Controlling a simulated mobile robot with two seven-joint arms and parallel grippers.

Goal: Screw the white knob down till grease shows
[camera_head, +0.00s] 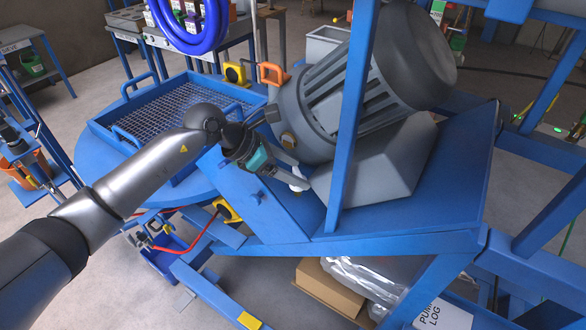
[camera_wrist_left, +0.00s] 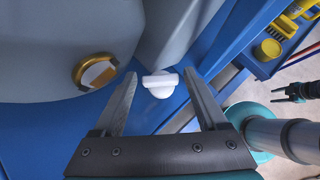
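The white knob (camera_wrist_left: 160,85) sits low beside the grey motor housing, over the blue plate. In the head view only a bit of the white knob (camera_head: 299,184) shows past my left gripper (camera_head: 303,180). In the left wrist view the two fingers of my left gripper (camera_wrist_left: 159,76) are open, one on each side of the knob, with visible gaps. I see no clear grease at the knob. A small dark gripper, seemingly my right gripper (camera_wrist_left: 283,93), shows with fingers apart.
The large grey motor (camera_head: 360,85) and a blue frame post (camera_head: 352,120) stand close right of my left gripper. A blue tray with mesh (camera_head: 175,105) lies behind my arm. A cardboard box (camera_head: 325,288) is below the blue frame.

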